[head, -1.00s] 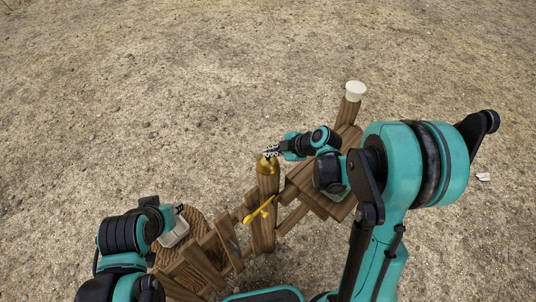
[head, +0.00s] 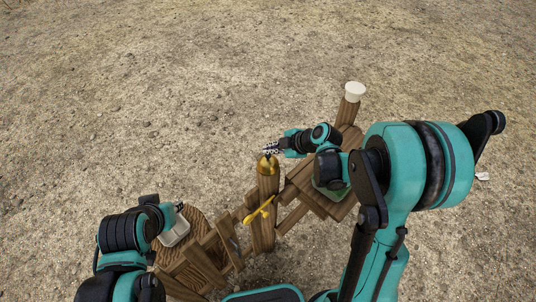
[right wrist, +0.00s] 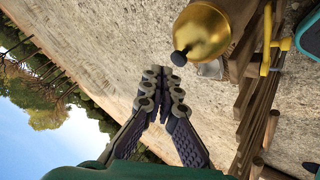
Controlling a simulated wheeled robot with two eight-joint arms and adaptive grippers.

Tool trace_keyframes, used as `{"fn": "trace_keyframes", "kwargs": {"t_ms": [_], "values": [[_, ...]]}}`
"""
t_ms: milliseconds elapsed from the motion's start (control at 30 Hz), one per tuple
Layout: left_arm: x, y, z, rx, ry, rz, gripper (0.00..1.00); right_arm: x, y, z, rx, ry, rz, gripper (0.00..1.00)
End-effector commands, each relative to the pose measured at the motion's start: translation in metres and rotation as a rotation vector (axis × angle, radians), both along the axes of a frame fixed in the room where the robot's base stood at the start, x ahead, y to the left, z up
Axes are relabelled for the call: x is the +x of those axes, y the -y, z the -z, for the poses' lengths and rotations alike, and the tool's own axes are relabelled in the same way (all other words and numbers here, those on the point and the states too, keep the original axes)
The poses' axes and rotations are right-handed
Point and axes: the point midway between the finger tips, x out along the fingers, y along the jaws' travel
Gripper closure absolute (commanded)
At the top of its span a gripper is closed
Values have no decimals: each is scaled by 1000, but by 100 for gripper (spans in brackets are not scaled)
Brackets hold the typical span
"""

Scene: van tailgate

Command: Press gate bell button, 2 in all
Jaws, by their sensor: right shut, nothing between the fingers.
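The gate bell is a golden dome (head: 268,166) on top of a wooden post (head: 266,225). In the right wrist view the bell (right wrist: 208,30) is at the upper right, with a dark round button (right wrist: 180,57) on its end. My right gripper (head: 268,149) is shut and empty, just beyond the bell in the head view. In the right wrist view its fingertips (right wrist: 159,76) are together, apart from the button, to its lower left. My left gripper (head: 180,207) shows only as a small tip at the lower left, away from the bell.
A yellow latch-like handle (head: 260,212) sticks out from the post. Wooden fence boards (head: 205,262) run at the lower left, beside a pale box (head: 173,232). A wooden table (head: 312,193) and a white-topped post (head: 355,91) stand to the right. Open ground lies beyond.

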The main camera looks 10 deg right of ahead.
Motion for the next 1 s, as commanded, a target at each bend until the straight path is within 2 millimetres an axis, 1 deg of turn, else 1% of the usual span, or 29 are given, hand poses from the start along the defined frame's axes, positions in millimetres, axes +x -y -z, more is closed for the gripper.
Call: {"fn": "trace_keyframes", "kwargs": {"t_ms": [500, 600, 1000], "values": [[0, 0, -35, 0, 0, 0, 72, 0, 0, -48, 0, 0, 0, 100], [0, 0, -37, 0, 0, 0, 72, 0, 0, -51, 0, 0, 0, 100], [0, 0, -35, 0, 0, 0, 72, 0, 0, -49, 0, 0, 0, 100]]}}
